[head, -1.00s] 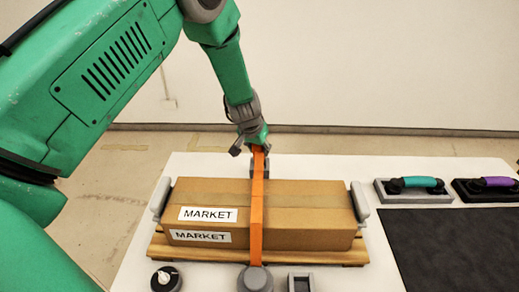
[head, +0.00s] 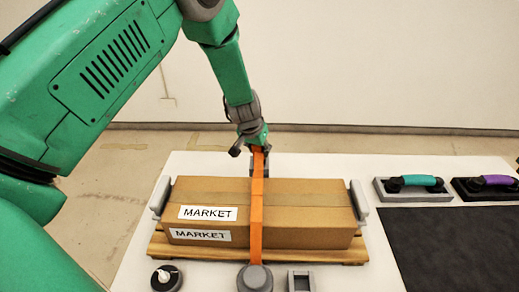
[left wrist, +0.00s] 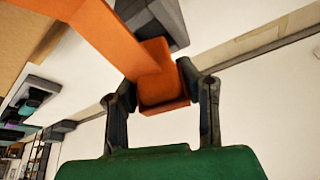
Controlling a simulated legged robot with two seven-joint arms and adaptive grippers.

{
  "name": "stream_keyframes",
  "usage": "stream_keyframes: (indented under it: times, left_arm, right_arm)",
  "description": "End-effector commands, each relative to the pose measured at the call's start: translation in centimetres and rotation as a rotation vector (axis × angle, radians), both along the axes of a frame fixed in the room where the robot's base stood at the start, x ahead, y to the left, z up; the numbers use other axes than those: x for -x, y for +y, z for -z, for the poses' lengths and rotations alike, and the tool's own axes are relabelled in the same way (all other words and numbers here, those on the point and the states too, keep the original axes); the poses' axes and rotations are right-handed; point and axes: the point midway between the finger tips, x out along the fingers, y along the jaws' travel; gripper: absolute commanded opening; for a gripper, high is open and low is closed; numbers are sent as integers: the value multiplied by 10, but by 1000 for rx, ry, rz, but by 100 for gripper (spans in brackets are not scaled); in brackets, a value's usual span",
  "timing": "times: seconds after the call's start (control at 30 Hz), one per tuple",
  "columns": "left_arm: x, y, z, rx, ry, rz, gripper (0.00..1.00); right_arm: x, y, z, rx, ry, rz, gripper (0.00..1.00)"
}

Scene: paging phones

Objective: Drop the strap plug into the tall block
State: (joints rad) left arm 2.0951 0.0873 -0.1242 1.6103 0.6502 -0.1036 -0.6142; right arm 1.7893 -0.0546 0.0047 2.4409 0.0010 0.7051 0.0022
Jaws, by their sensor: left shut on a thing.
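My left gripper (head: 252,148) is behind the cardboard box in the head view, shut on the orange strap plug. The left wrist view shows the plug (left wrist: 163,92) between the two dark fingers of the gripper (left wrist: 162,98), at the end of the orange strap (head: 256,215). The strap runs over the box (head: 310,205) to a grey round reel (head: 255,279) in front. The tall block, grey, shows partly behind the box (head: 278,162), close to the plug, and beyond it in the wrist view (left wrist: 172,18). I cannot tell whether they touch. My right gripper is not in view.
The box sits on a wooden pallet (head: 165,249) between grey end stops. In front are a dial (head: 166,278) and a hollow grey block (head: 300,281).

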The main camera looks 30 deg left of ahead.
Motion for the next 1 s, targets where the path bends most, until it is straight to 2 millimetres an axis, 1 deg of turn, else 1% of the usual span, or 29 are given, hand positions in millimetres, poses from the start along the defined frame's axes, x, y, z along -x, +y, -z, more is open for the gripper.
stream_keyframes:
  times: [0.73, 1.0]
  left_arm:
    - [0, 0, 16, 0, 0, 0, 0]
    - [-1, 0, 12, -1, 0, 0, 0]
  right_arm:
    - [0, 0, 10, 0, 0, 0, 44]
    - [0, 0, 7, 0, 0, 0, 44]
